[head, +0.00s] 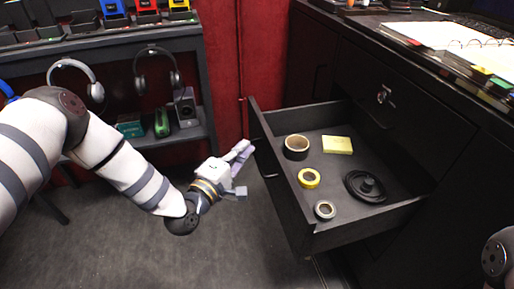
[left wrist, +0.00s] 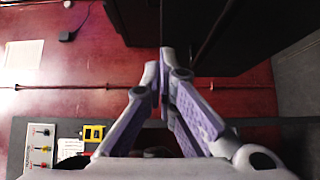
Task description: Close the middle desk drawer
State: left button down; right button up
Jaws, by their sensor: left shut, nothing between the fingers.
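The middle desk drawer (head: 318,240) is black and stands pulled open from the dark desk (head: 440,160). Inside it lie several items, with a yellow pad and tape rolls among them. My left gripper (head: 245,151) is shut and empty, just left of the drawer's front panel (head: 272,175), near its far end. I cannot tell whether it touches the panel. In the left wrist view the shut fingers (left wrist: 167,62) point toward a dark surface. My right gripper is not in view; only part of my right arm shows at the lower right.
A yellow pad (head: 337,145), a black tape roll (head: 296,147) and a black round item (head: 366,186) lie in the drawer. Left of it, a shelf unit (head: 100,45) holds hanging headphones (head: 157,68). Papers (head: 440,35) lie on the desktop. The floor (head: 210,255) before the drawer is clear.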

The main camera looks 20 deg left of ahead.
aim_at(267, 136)
pick_arm(q)
jog(key=shift+w+d, duration=0.45)
jog(key=shift+d, duration=0.35)
jog(key=shift+w+d, duration=0.45)
jog(key=shift+d, duration=0.3)
